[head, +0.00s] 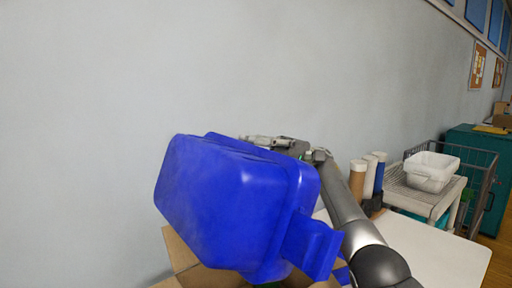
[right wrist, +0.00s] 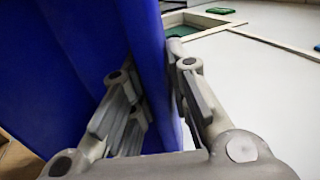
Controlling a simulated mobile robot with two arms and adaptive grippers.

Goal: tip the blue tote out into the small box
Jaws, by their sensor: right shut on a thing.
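The blue tote (head: 225,195) is held up, strongly tilted, in the middle of the head view. My right gripper (head: 272,143) is behind its upper edge. In the right wrist view, the fingers of my right gripper (right wrist: 152,78) lie on either side of a wall of the blue tote (right wrist: 80,60), shut on it. The small cardboard box (head: 178,250) is below the tote, with only its flaps and edges showing. The tote hides most of the box, and the inside of the tote faces away. My left gripper is not in view.
A pale table (head: 440,258) extends to the right. Several tubes or bottles (head: 358,178) stand behind my right arm. A cart (head: 420,188) carries a white bin (head: 432,170), with a teal cabinet (head: 475,155) beyond. A small green item (right wrist: 220,11) shows in the right wrist view.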

